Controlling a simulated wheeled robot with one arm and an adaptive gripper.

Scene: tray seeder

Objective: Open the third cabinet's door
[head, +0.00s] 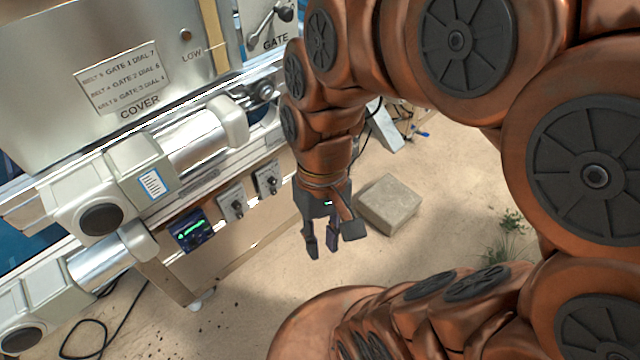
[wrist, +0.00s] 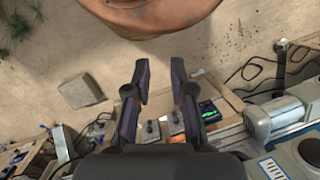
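My gripper (head: 322,250) hangs in the open at the centre of the head view, over the floor to the right of the machine. Its fingers are apart with nothing between them. In the wrist view the two fingers (wrist: 160,76) also stand apart and empty. I cannot make out a cabinet door in either view. The machine (head: 40,60) at the left has a metal panel marked COVER, with a label (head: 122,77) about belts, gates and dials.
A pale block (head: 390,204) lies on the floor just right of my gripper. Switch boxes (head: 232,203) and a small green-lit display (head: 192,232) line the machine's lower rail. Motors (head: 100,195) jut out at left. Cables (head: 100,325) lie on the floor.

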